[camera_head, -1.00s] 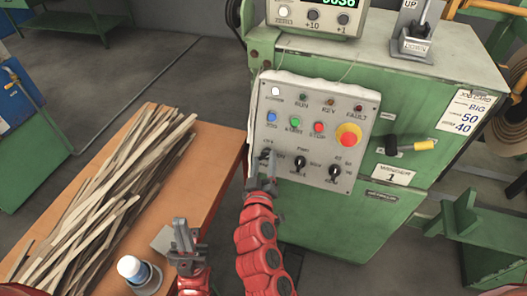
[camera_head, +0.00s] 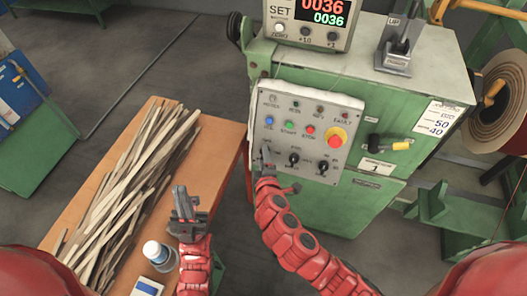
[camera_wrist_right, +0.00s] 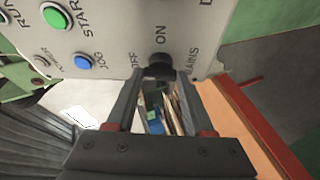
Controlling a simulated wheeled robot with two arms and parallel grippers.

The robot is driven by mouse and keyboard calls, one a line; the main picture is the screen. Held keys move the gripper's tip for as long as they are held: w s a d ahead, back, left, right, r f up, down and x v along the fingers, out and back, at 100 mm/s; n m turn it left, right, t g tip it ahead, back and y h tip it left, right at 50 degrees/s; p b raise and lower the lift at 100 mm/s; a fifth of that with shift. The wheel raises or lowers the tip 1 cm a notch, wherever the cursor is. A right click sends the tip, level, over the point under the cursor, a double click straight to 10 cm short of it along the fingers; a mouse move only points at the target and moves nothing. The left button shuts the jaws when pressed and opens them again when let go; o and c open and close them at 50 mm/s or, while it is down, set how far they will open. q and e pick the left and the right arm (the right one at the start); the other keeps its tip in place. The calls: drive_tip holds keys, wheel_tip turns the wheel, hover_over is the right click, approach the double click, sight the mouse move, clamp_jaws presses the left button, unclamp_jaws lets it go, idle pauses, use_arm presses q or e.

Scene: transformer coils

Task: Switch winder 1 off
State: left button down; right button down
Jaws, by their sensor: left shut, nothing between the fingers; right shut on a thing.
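The green winder 1 (camera_head: 330,210) has a grey control panel (camera_head: 315,120) with lamps, push buttons and rotary switches; its plate reads 1 (camera_head: 376,167). The lamp at the panel's top left (camera_head: 272,99) looks grey and unlit. My right gripper (camera_head: 266,160) is at the panel's lower left, shut on the black mains switch knob (camera_wrist_right: 160,67). In the right wrist view OFF and ON labels stand beside this knob; its exact pointing is hard to tell. My left gripper (camera_head: 183,203) is shut and empty above the wooden table.
The orange wooden table (camera_head: 220,135) on the left carries a heap of thin strips (camera_head: 130,185) and a white jar (camera_head: 157,253). A counter (camera_head: 323,12) on the winder reads 0036. A yellow-tipped handle (camera_head: 400,145) juts from the winder, right of the panel.

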drive_tip(key=shift+n+p, duration=0.5)
drive_tip(key=shift+c, duration=1.4)
unclamp_jaws()
